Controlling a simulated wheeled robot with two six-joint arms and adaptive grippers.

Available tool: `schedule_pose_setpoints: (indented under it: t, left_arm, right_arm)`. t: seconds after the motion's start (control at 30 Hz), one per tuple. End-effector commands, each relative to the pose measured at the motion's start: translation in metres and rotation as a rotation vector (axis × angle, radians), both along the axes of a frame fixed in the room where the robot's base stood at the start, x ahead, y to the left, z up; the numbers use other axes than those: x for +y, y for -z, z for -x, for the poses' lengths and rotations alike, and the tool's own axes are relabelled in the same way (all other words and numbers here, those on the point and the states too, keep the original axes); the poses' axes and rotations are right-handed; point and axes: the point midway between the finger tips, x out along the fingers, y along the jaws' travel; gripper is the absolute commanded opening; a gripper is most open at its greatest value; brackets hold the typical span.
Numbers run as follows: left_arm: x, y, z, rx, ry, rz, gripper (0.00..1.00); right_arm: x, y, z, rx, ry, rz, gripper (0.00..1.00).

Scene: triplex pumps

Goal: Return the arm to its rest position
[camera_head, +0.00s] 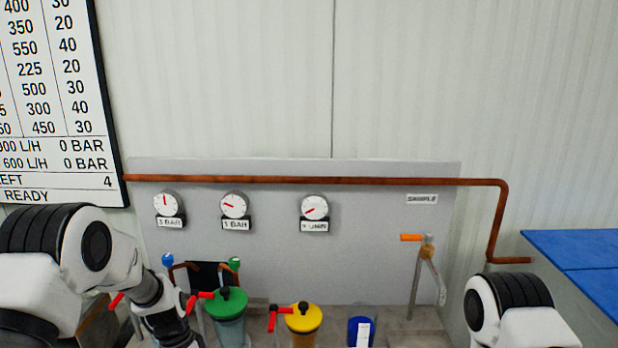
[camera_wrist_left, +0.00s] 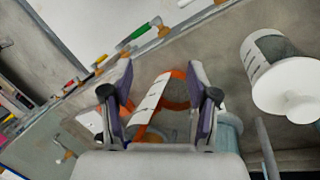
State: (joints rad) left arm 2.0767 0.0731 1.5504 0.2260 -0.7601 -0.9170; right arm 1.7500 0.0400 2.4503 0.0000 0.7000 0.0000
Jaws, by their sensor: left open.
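My left arm (camera_head: 100,255) comes in from the left in the head view and bends down in front of the pump panel. Its gripper is below the head picture's bottom edge or hidden. In the left wrist view my left gripper (camera_wrist_left: 160,78) is open, with its two fingers spread. Between and beyond them is an orange object with a white marked label (camera_wrist_left: 150,98); I cannot tell how far off it is. My right arm (camera_head: 510,305) shows at the lower right of the head view; its gripper is out of view.
The grey panel (camera_head: 375,235) carries gauges and a copper pipe (camera_head: 400,182). A white cylinder (camera_wrist_left: 290,90) stands right in the wrist view. A blue surface (camera_head: 580,250) lies right.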

Motion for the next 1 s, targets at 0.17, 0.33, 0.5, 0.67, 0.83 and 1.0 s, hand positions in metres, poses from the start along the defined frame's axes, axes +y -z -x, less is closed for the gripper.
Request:
schedule_pose_setpoints:
  t: [0.17,0.33,0.5,0.67,0.83,1.0]
  left_arm:
    - [0.006,0.126,0.122,0.168,-0.072,-0.103,0.59]
    - [0.015,0.196,0.262,0.235,-0.203,-0.239,0.59]
    - [0.017,0.181,0.322,0.064,-0.468,-0.299,0.59]
    - [0.016,0.18,0.288,-0.119,-0.675,-0.261,0.59]
    - [0.016,0.18,0.285,-0.125,-0.713,-0.262,0.59]
    - [0.016,0.18,0.285,-0.124,-0.711,-0.262,0.59]
  right_arm:
    - [0.0,0.029,0.0,0.0,0.0,0.0,0.0]
    - [0.0,0.049,0.0,0.0,0.0,0.0,0.0]
    - [0.0,0.049,0.0,0.0,0.0,0.0,0.0]
    - [0.0,0.048,0.0,-0.001,0.0,0.0,0.0]
    - [0.0,0.049,0.0,-0.001,0.0,0.0,0.0]
    - [0.0,0.049,0.0,0.0,0.0,0.0,0.0]
